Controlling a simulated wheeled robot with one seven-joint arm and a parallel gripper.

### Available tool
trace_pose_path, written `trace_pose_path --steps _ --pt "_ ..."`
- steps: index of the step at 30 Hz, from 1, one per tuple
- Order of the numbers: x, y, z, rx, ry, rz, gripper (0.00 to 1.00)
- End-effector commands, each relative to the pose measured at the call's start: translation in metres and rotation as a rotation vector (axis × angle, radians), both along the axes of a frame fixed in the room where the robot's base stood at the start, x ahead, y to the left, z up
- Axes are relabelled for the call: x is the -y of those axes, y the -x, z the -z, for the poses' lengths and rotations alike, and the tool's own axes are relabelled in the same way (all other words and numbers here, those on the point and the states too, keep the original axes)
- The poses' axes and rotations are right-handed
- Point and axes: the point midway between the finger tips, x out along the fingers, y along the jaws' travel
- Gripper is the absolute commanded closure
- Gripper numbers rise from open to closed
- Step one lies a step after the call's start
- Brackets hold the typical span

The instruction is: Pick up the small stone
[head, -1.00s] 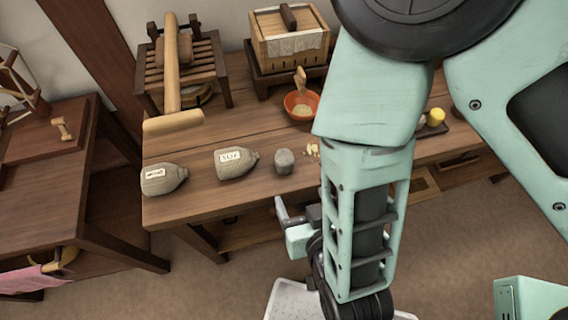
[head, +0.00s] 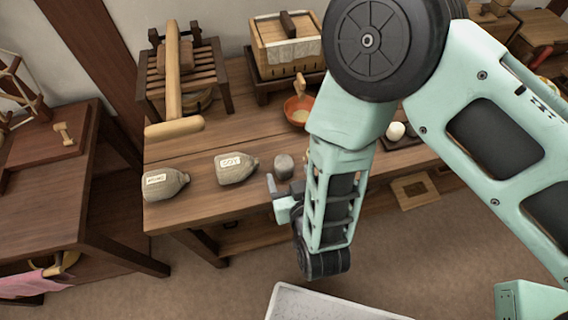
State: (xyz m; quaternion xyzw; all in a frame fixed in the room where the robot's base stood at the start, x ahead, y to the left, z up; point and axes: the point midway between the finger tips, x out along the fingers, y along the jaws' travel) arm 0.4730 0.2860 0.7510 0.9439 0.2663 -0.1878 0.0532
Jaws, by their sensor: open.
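The small stone (head: 284,165), grey and rounded, stands upright near the front edge of the wooden table (head: 215,205). It is right of the sack labelled SOY. My gripper (head: 281,187) is just in front of the stone and slightly below it in the picture, near the table's front edge. Its jaws are open and nothing shows between them. It looks apart from the stone, but the exact gap is hard to tell. My arm hides part of the table to the right of the stone.
Two labelled sacks, the SOY sack (head: 236,168) and another sack (head: 163,183), lie left of the stone. An orange bowl (head: 297,112) stands behind it, with a wooden press box (head: 287,45) further back. A long wooden mallet (head: 174,126) leans on a slatted rack (head: 215,68).

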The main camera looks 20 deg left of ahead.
Motion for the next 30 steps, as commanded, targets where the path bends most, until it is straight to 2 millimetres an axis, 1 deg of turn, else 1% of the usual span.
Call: trace_pose_path --steps 5,9,12,20,21,23,24,27,30 --pt "-0.010 -0.014 0.006 0.001 -0.002 0.001 0.29" --pt "-0.021 -0.029 0.015 0.001 -0.001 0.002 0.29" --pt "-0.026 -0.037 0.019 0.001 -0.001 0.001 0.29" --pt "-0.028 -0.040 0.021 0.001 -0.001 0.000 0.29" --pt "-0.028 -0.040 0.021 0.001 -0.001 0.000 0.32" --pt "-0.028 -0.040 0.021 0.001 -0.001 0.000 0.49" --pt "-0.028 -0.040 0.021 0.000 -0.001 0.000 0.60" --pt "-0.028 -0.040 0.021 0.001 -0.001 0.000 0.86" --pt "-0.028 -0.040 0.020 0.001 -0.002 0.000 0.86"
